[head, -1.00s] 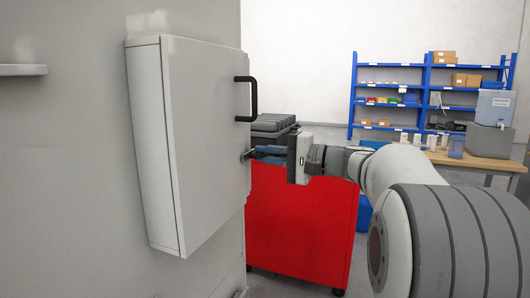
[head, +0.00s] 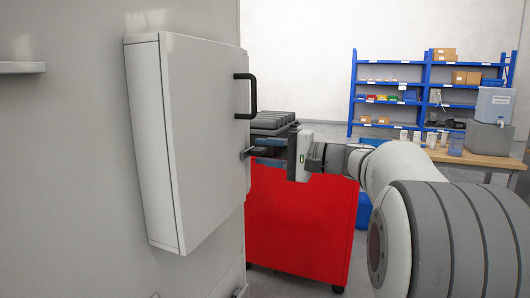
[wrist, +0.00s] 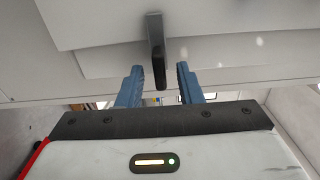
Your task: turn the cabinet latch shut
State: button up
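The grey cabinet (head: 205,140) hangs on the wall at the left of the head view, its door lying flat against the box. The latch (head: 247,153) is a small dark lever at the door's right edge, below the black handle. In the wrist view the latch (wrist: 159,65) shows as a bar with a dark end, between the finger tips and apart from both. My gripper (wrist: 160,82) is open, with one blue finger on each side of the latch. In the head view my gripper (head: 258,151) points left at the latch, its fingers one above the other.
The black handle (head: 253,97) juts out above my gripper. A red cart (head: 300,225) with dark grey items (head: 272,122) on top stands behind and below it. Blue shelves (head: 428,95) and a wooden table (head: 470,160) are farther back. A ledge (head: 20,68) juts from the wall at far left.

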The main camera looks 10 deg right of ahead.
jog(key=v, duration=0.7)
jog(key=shift+s+d, duration=0.25)
jog(key=s+a+f+n+g+h+p, duration=0.2)
jog(key=s+a+f+g+h+p, duration=0.45)
jog(key=s+a+f+p, duration=0.35)
jog(key=s+d+f+n+h+p, duration=0.1)
jog(key=s+f+n+h+p, duration=0.1)
jog(key=s+h, duration=0.2)
jog(key=s+d+f+n+g+h+p, duration=0.1)
jog(key=s+f+n+h+p, duration=0.1)
jog(key=s, duration=0.7)
jog(key=shift+s+f+n+h+p, duration=0.25)
jog(key=shift+n+h+p, duration=0.5)
jog(key=shift+h, duration=0.3)
